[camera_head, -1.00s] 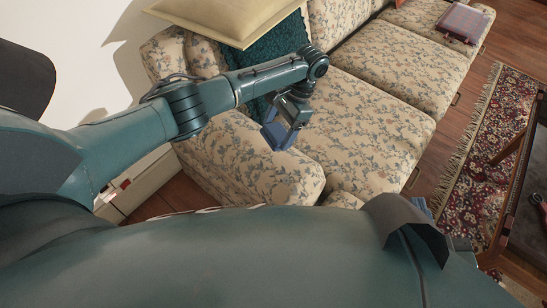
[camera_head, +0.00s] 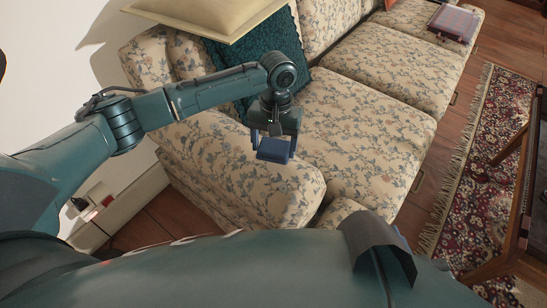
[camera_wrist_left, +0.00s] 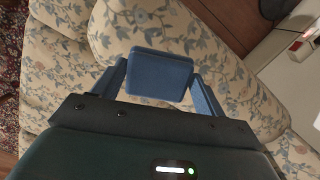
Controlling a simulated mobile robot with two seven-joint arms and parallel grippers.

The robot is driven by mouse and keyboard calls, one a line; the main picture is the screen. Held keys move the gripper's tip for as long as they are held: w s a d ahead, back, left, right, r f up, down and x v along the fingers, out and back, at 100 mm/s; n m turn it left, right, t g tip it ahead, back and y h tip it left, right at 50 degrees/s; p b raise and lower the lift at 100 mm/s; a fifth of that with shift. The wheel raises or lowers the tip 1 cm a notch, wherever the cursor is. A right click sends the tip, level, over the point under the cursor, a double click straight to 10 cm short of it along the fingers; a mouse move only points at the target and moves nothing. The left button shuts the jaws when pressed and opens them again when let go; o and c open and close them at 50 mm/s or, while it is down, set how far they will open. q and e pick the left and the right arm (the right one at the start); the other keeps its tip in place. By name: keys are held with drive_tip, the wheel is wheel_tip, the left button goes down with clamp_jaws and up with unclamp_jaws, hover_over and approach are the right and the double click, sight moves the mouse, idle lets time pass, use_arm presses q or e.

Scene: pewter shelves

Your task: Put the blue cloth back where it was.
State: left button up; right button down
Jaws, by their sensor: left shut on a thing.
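The blue cloth (camera_head: 274,150) is a small, compact, folded-looking block between the fingers of my left gripper (camera_head: 273,144). My left gripper is shut on it and points down over the near armrest of the floral sofa (camera_head: 365,138). In the left wrist view the cloth (camera_wrist_left: 160,76) spans the gap between the two blue fingers, with the floral fabric behind it. I cannot tell how high the cloth hangs above the armrest. My right gripper is not in view.
A teal cushion (camera_head: 252,62) and a pale yellow cushion (camera_head: 205,15) are at the sofa's near end. A patterned rug (camera_head: 490,150) and a dark wooden table (camera_head: 527,190) are at right. The middle seats are clear.

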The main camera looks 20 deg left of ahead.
sight(274, 156)
use_arm(q)
wheel_tip(274, 156, down, 5)
drive_tip(key=shift+r+b, duration=0.1)
drive_tip(key=shift+b, duration=0.6)
drive_tip(key=o, duration=0.9)
drive_tip(key=shift+r, duration=0.1)
drive_tip(key=r+p, duration=0.1)
drive_tip(key=r, duration=0.3)
drive_tip(key=w+r+p, duration=0.1)
drive_tip(key=r, duration=0.3)
drive_tip(key=r+p, duration=0.1)
drive_tip(key=r, duration=0.3)
drive_tip(key=shift+w, duration=0.25)
drive_tip(key=shift+f, duration=0.1)
